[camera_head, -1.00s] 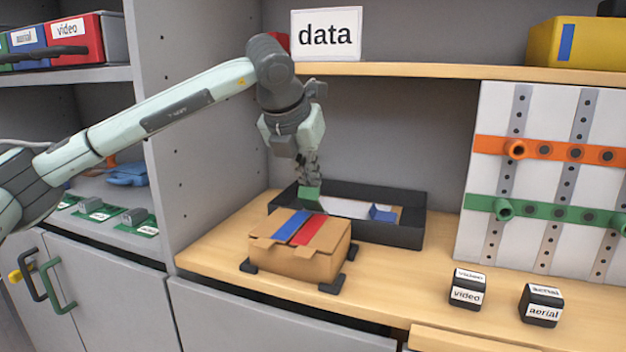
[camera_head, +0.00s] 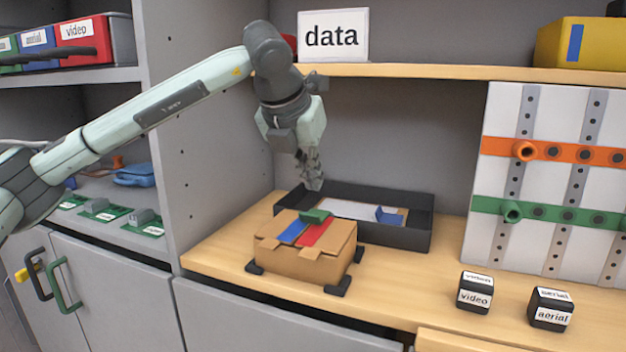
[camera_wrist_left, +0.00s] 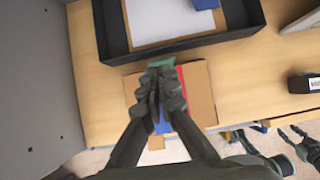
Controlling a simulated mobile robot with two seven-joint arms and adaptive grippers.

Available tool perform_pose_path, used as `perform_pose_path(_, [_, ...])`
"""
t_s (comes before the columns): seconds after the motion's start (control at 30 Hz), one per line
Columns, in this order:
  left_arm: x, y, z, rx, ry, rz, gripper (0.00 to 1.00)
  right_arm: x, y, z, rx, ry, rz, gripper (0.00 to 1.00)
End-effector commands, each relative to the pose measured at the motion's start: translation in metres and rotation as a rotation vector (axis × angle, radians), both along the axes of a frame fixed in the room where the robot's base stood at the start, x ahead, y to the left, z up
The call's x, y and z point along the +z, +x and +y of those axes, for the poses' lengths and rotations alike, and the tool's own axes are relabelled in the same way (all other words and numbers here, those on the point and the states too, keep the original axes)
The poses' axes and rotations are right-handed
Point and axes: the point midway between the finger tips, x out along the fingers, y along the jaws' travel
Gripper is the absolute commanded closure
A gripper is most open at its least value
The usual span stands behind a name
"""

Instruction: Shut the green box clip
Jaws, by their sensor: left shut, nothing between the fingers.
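The green clip (camera_head: 317,216) lies flat, or nearly so, on top of the cardboard box (camera_head: 290,264), at the back edge by the blue and red strips. In the left wrist view the clip (camera_wrist_left: 161,62) shows just past my fingertips, partly hidden by them. My left gripper (camera_head: 315,186) is shut and empty. It points down just above and behind the clip; I cannot tell whether it touches it. In the left wrist view its fingers (camera_wrist_left: 164,75) cover part of the box (camera_wrist_left: 199,95). Dark finger-like parts at the lower right there may be my right gripper, unclear.
A black tray (camera_head: 402,236) with a white sheet and a blue piece stands behind the box. Black corner holders flank the box. Video (camera_head: 475,292) and aerial (camera_head: 549,308) blocks stand right. A shelf (camera_head: 420,71) with a data sign (camera_head: 333,37) hangs above.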

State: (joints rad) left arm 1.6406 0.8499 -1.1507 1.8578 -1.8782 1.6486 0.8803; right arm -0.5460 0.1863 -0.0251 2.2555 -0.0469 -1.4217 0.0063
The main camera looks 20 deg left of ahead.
Motion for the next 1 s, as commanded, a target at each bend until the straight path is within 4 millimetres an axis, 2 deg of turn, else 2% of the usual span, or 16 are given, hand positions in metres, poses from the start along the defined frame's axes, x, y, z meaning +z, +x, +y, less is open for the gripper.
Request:
perform_pose_path(0.1, [0.014, -0.006, 0.0, -0.001, -0.002, -0.002, 1.0, 0.006, 0.0, 0.0, 0.0, 0.0, 0.0, 0.6])
perform_pose_path(0.5, [0.045, -0.022, 0.001, -0.001, -0.001, -0.001, 1.0, 0.017, 0.0, 0.0, 0.0, 0.0, 0.0, 0.6])
perform_pose_path(1.0, [0.047, -0.024, 0.001, -0.001, -0.001, 0.0, 1.0, 0.017, 0.0, 0.0, 0.0, 0.0, 0.0, 0.6])
